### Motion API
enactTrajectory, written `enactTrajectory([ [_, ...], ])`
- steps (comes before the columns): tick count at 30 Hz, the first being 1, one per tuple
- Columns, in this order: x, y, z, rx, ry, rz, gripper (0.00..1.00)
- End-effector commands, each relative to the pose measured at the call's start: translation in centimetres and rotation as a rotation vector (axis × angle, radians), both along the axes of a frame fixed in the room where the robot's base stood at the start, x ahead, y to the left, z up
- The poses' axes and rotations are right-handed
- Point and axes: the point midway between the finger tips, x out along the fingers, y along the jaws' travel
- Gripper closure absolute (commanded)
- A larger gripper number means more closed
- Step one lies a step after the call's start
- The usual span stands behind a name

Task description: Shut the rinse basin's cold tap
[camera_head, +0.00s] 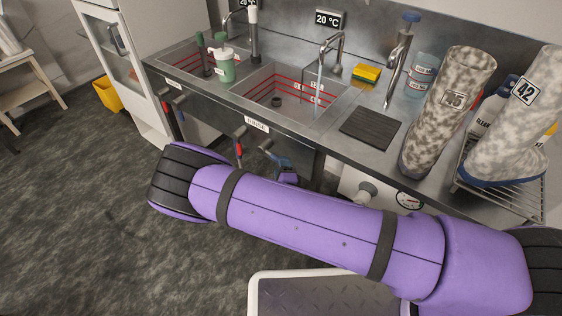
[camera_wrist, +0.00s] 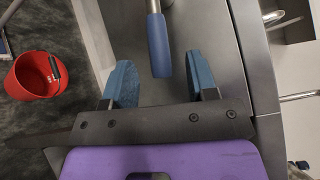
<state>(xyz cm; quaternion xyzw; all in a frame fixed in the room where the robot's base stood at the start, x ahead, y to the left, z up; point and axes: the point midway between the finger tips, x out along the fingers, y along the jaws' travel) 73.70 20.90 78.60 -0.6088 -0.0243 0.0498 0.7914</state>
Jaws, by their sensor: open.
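The rinse basin (camera_head: 262,92) is the right-hand sink, with a RINSE label (camera_head: 257,124) on its front. Water runs from its faucet (camera_head: 331,46) into the basin. Below the label, the red-sleeved hot tap lever (camera_head: 239,150) hangs down. The cold tap's blue-sleeved lever (camera_wrist: 158,45) points toward my gripper (camera_wrist: 162,82) in the wrist view. My gripper is open, its two blue fingertips either side of the lever's end with gaps on both sides. In the head view my gripper (camera_head: 283,166) is under the bench front, partly hidden by my arm, and the blue lever is hard to separate from it.
A second basin (camera_head: 190,62) at left has its own red lever (camera_head: 166,106) and blue lever (camera_head: 181,116). A pressure gauge (camera_head: 409,199) is right of my gripper under the bench. A red bucket (camera_wrist: 27,75) stands on the floor.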

Motion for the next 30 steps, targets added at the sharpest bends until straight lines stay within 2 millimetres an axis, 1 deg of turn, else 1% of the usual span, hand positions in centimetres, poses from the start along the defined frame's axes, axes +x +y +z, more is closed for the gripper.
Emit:
enactTrajectory([
  [1, 0.8, 0.1, 0.0, 0.001, -0.002, 0.000, 0.47],
  [3, 1.6, 0.2, 0.0, 0.002, -0.001, 0.000, 0.47],
  [6, 2.4, 0.2, -0.1, 0.001, 0.000, -0.001, 0.47],
  [11, 3.0, 0.4, 0.0, 0.000, 0.000, 0.001, 0.47],
  [18, 3.0, 0.3, -0.1, 0.000, 0.000, 0.000, 0.47],
  [20, 3.0, 0.3, -0.1, 0.000, 0.000, 0.000, 0.61],
  [21, 3.0, 0.3, -0.1, 0.000, 0.000, 0.000, 0.70],
  [23, 3.0, 0.3, -0.1, 0.000, 0.000, 0.000, 0.84],
  [24, 3.0, 0.3, -0.1, 0.000, 0.000, 0.000, 0.93],
  [25, 3.0, 0.3, -0.1, 0.000, 0.000, 0.000, 1.00],
  [30, 3.0, 0.3, -0.1, 0.002, -0.001, 0.000, 1.00],
])
